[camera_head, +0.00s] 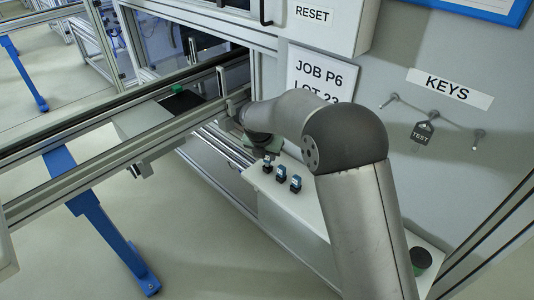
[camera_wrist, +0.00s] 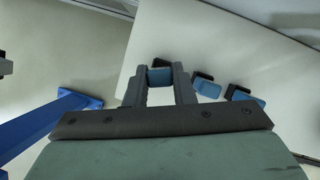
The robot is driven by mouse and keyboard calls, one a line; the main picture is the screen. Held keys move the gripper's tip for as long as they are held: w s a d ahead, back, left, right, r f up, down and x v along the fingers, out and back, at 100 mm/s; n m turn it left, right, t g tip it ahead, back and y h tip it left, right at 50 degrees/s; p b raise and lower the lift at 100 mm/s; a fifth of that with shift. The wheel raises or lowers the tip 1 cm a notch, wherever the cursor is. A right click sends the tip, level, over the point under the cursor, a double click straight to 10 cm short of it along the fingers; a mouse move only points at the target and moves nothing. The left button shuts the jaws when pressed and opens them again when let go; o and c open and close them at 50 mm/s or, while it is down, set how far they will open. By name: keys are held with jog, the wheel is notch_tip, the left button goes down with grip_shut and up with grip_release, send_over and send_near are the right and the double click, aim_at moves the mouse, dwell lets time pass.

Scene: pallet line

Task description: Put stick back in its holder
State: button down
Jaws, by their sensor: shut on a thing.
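My gripper (camera_wrist: 159,70) is shut on a small blue stick (camera_wrist: 160,77) with a dark end, which shows between the two fingertips in the wrist view. Two more blue-and-black pieces (camera_wrist: 207,87) (camera_wrist: 242,95) stand on the white shelf to its right. In the head view three such pieces stand in a slanting row, and my gripper (camera_head: 264,146) is low over the far left one (camera_head: 267,163). I cannot tell whether the held stick touches the shelf or sits in a holder.
The white shelf (camera_head: 304,214) runs along the grey wall panel. A rail conveyor (camera_head: 150,137) with a blue leg (camera_head: 105,222) stands at left.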

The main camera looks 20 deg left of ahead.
jog(key=shift+f, duration=0.35)
jog(key=c, duration=1.2)
grip_release()
jog(key=shift+c, duration=0.2)
jog(key=shift+r, duration=0.35)
jog(key=v, duration=1.2)
jog(key=shift+b, duration=0.45)
jog(key=shift+d+r, duration=0.1)
jog(key=shift+r, duration=0.05)
